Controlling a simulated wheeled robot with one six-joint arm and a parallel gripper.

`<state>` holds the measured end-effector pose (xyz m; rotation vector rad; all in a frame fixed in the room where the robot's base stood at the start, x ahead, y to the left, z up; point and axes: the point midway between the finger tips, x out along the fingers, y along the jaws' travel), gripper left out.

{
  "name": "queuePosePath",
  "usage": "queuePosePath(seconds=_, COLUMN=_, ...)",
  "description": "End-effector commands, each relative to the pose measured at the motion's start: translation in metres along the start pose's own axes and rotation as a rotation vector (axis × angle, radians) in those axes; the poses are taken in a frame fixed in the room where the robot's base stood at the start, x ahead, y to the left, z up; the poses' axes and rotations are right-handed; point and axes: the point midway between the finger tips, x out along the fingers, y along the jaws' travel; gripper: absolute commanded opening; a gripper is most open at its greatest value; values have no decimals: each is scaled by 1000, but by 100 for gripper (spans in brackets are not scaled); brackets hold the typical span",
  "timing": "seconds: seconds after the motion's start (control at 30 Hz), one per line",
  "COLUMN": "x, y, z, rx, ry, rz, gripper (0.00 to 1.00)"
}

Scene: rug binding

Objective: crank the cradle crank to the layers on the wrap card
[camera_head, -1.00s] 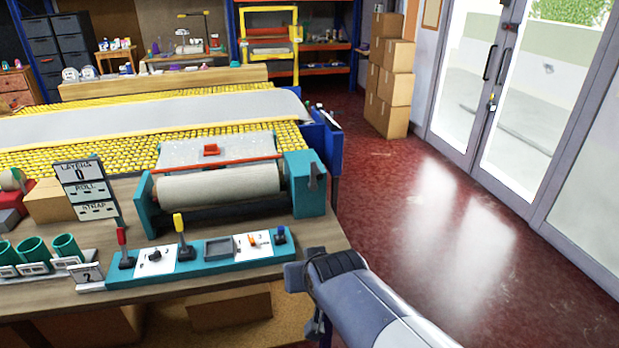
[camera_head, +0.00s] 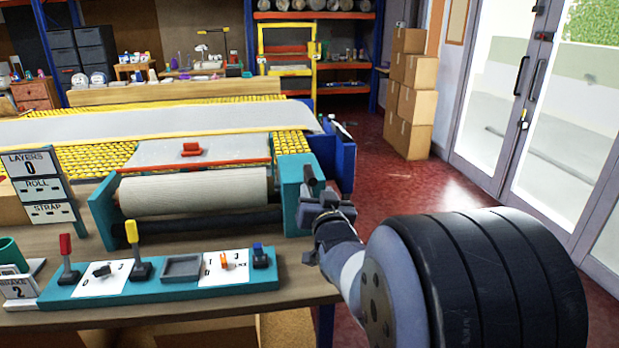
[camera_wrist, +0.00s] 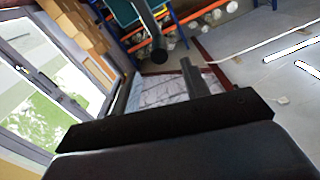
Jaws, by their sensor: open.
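The teal cradle (camera_head: 103,215) holds a pale grey roll (camera_head: 195,192). The dark cradle crank (camera_head: 309,176) is on its right end block. The layers board (camera_head: 40,188) reads LAYERS 0, with dashes under ROLL and STRAP. A small white card (camera_head: 18,288) at the front left shows a 2; I cannot tell if it is the wrap card. My gripper (camera_head: 327,200) is open beside the crank, at the right end of the cradle. In the wrist view, a dark rod (camera_wrist: 151,32), likely the crank handle, ends just beyond my open fingers (camera_wrist: 158,85).
A teal control panel (camera_head: 150,285) with red, yellow and blue levers lies along the bench front. A yellow slatted table (camera_head: 95,160) with grey fabric stands behind. Stacked cartons (camera_head: 412,105) stand by the glass doors. Red floor (camera_head: 385,180) is open right of the bench.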

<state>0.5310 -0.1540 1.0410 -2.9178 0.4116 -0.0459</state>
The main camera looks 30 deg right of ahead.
Motion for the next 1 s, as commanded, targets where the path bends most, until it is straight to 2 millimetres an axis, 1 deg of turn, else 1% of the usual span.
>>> queuePosePath(seconds=0.3, x=53, y=0, z=0, rx=-2, ry=-4, rz=0, gripper=44)
queuePosePath(seconds=0.5, x=80, y=0, z=0, rx=-1, ry=-3, rz=0, gripper=44)
queuePosePath(seconds=0.7, x=92, y=0, z=1, rx=-1, ry=-3, rz=1, gripper=44)
queuePosePath(seconds=1.0, x=94, y=0, z=1, rx=-1, ry=-3, rz=1, gripper=44)
